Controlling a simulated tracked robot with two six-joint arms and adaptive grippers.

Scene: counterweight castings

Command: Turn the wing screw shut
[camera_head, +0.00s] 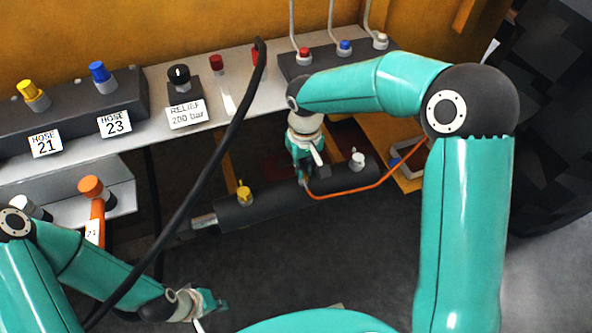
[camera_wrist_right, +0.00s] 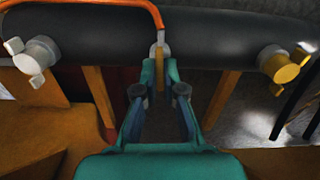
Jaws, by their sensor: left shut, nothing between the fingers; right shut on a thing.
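My right gripper (camera_head: 304,176) reaches down to the dark cylinder (camera_head: 275,202). In the right wrist view my right gripper (camera_wrist_right: 161,74) is shut on a small tan, wing-like piece, which I take as the wing screw (camera_wrist_right: 160,77). It stands at the cylinder's middle, below a pale round fitting (camera_wrist_right: 160,48) by the end of the thin orange line (camera_wrist_right: 110,3). The fingers partly cover the screw, and how far it is turned cannot be told. In the head view the gripper hides it. My left gripper (camera_head: 215,303) is shut and empty at the lower left, apart from the cylinder.
The cylinder also carries a yellow-capped fitting (camera_head: 243,192) and a whitish fitting (camera_head: 357,160), either side of my right gripper. A black hose (camera_head: 200,185) crosses in front of the panel. An orange-capped hose end (camera_head: 91,188) stands at left. The dark floor below the cylinder is clear.

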